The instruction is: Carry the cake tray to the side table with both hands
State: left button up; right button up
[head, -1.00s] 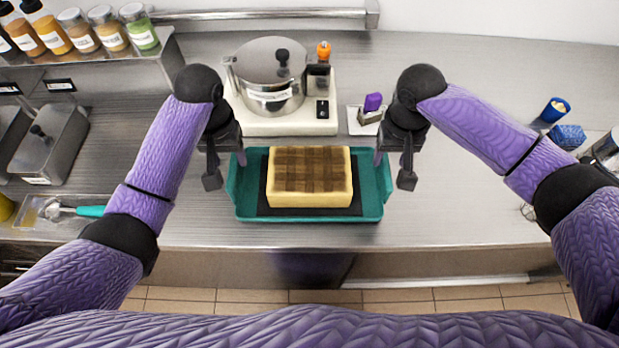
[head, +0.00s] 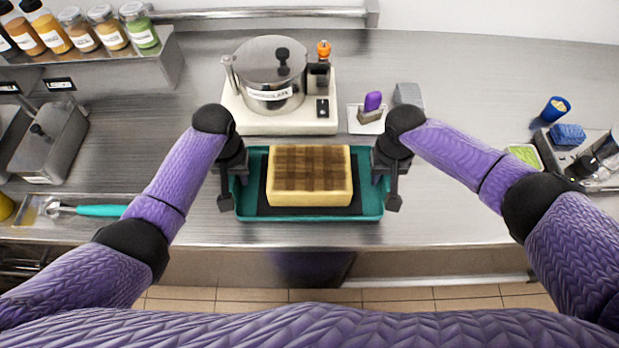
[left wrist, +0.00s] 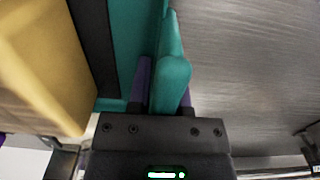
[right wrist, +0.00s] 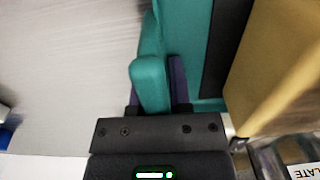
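The cake tray (head: 245,207) is teal with raised side handles. It rests flat on the steel counter and bears a yellow cake (head: 311,198) with a brown checkered top on a dark mat. My left gripper (head: 232,190) is at the tray's left side, its purple fingers on either side of the teal handle (left wrist: 174,75) and close against it. My right gripper (head: 385,192) is likewise at the right handle (right wrist: 150,85), fingers close on both sides. Both look shut on the tray. The side table cannot be made out in these views.
A teal-handled scoop (head: 100,210) lies left. Counter on both sides of the tray is mostly clear.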

pick_arm(q)
grip_shut()
pick_arm(e)
grip_shut()
pick_arm(q)
jog(key=shift+d, duration=0.1)
pick_arm(e)
jog(key=shift+a, duration=0.1)
dwell(0.6)
